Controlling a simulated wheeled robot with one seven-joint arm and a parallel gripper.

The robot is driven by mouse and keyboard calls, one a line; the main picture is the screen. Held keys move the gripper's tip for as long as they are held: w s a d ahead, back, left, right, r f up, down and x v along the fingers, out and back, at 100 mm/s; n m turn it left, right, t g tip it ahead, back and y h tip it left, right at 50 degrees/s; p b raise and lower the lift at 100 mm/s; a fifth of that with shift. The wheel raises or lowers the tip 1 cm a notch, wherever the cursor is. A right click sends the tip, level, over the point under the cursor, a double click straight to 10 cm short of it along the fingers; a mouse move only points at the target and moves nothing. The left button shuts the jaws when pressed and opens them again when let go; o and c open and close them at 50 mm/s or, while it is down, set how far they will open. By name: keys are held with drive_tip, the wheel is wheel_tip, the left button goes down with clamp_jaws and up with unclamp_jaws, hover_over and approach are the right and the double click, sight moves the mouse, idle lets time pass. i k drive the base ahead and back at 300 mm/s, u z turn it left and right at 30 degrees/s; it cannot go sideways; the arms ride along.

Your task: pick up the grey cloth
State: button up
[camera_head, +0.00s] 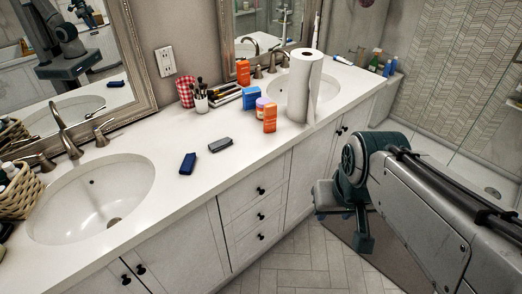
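The grey cloth (220,144) looks like a small, flat, folded piece lying on the white countertop (150,222), between the sink at left and the paper towel roll. A similar small dark blue folded piece (188,163) lies just left of it, apart from it. My gripper (322,211) is at the end of my arm, low in front of the cabinets at the right, well away from the cloth. Its fingers are small and partly turned away, so I cannot tell whether they are open or shut.
A paper towel roll (300,88) stands right of the cloth. Orange boxes (270,118), a brush cup (201,102) and a red checked cup (185,92) stand behind. A wicker basket (22,190) is far left. The counter around the cloth's front is clear.

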sight(219, 145)
drive_tip(key=z, duration=1)
drive_tip(key=i, duration=1)
drive_tip(key=u, duration=1.1)
drive_tip(key=i, duration=0.7)
drive_tip(key=u, duration=0.8)
